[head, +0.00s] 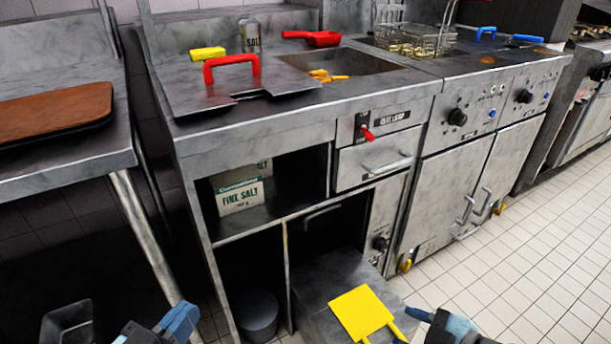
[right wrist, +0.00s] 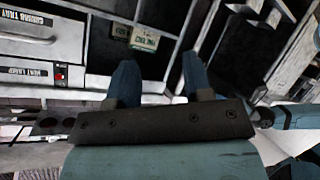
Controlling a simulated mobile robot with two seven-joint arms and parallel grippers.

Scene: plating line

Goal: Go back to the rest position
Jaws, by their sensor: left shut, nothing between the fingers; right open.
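My left gripper (head: 180,318) shows at the bottom left of the head view, shut and empty, in front of the steel station's open lower shelves. My right gripper (head: 408,325) is at the bottom, right of centre, partly cut off by the frame edge. In the right wrist view its two blue-grey fingers (right wrist: 160,80) stand apart with nothing between them. A flat yellow piece (head: 361,312) shows just left of the right gripper in the head view; I cannot tell whether they touch.
The steel station (head: 290,122) stands ahead, bearing a red-handled lid (head: 232,68) and a red scoop (head: 312,38). A side table (head: 60,160) is at left. Tiled floor (head: 530,270) is clear at right.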

